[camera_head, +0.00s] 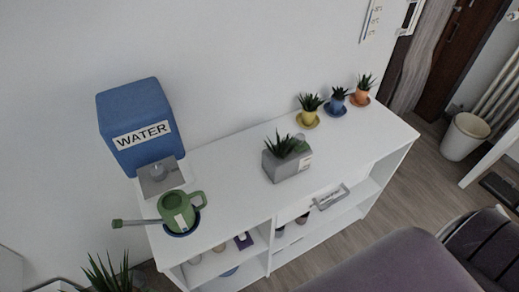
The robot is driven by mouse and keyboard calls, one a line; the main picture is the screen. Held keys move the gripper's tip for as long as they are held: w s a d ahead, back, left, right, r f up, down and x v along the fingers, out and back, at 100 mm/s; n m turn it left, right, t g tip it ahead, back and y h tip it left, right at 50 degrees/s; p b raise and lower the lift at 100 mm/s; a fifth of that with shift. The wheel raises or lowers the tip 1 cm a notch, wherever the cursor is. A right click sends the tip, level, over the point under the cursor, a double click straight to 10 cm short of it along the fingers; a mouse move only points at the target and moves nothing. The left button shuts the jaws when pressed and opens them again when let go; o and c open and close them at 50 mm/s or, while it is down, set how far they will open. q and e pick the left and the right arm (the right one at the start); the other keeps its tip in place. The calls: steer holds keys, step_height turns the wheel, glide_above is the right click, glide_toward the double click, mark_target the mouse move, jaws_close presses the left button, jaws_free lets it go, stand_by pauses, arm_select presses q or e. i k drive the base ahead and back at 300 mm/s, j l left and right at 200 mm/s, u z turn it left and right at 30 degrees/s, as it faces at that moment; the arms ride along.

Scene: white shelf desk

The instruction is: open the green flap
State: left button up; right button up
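No flap can be made out for certain. A small green piece (302,146) shows at the back right of the grey planter box (288,165) on the white shelf desk (235,175); it is too small to tell whether it is a flap. A green watering can (178,210) stands on a dark blue round base at the left end of the desk, its long spout pointing left. Neither of my grippers is in view.
A blue box labelled WATER (140,118) is at the wall above the watering can. Small yellow (308,118), blue (336,106) and orange (360,98) pots stand at the far right. Small items are on the lower shelves. A purple-grey surface (400,262) is in front. The desktop's middle is mostly clear.

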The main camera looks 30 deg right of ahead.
mark_target(303, 145)
steer(key=l+z, duration=0.1)
steer(key=z, duration=1)
